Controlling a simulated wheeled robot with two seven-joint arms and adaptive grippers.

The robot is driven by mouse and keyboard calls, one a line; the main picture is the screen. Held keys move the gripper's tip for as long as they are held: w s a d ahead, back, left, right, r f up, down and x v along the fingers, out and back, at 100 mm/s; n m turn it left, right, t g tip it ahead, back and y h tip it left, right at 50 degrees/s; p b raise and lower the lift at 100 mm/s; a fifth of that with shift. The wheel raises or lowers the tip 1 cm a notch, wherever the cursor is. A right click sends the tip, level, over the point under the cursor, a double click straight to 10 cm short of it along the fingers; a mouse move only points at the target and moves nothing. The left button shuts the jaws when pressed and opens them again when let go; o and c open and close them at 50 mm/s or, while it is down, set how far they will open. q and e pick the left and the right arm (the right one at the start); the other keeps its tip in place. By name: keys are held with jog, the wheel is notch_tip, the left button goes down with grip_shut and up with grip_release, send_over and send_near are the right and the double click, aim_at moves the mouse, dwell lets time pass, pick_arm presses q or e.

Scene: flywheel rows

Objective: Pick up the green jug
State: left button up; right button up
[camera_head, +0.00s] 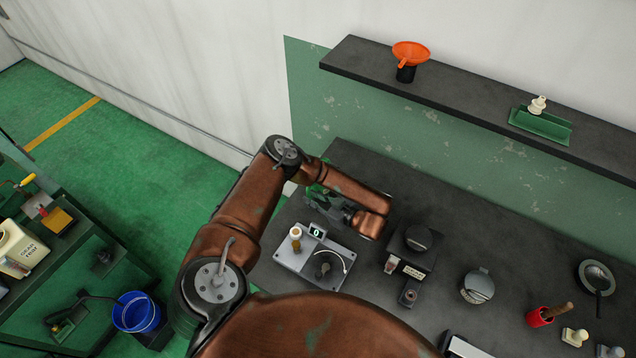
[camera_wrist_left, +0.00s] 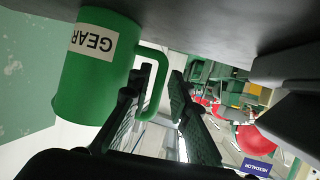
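The green jug (camera_wrist_left: 85,92) fills the left of the left wrist view, with a white label reading "GEAR" and its loop handle facing my gripper. The dark surface it touches runs along the top of that view. My left gripper (camera_wrist_left: 157,88) is open, its two dark fingers apart on either side of the jug's handle, not visibly closed on it. In the head view my left gripper (camera_head: 326,201) points left over the back left of the counter. Green shows around it there, but my arm hides most of the jug. My right gripper is not in view.
The dark counter (camera_head: 500,245) holds a grey device (camera_head: 298,262) in front of my gripper, and a dark machine (camera_head: 412,245) and metal container (camera_head: 477,287) to the right. A wall shelf (camera_head: 460,97) carries an orange funnel (camera_head: 410,52). A blue bucket (camera_head: 136,313) stands lower left.

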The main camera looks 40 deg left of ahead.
pick_arm(q)
jog(key=x, duration=0.2)
jog(key=shift+a+f, duration=0.15)
jog(key=shift+a, duration=0.15)
jog(key=shift+c, duration=0.6)
grip_shut()
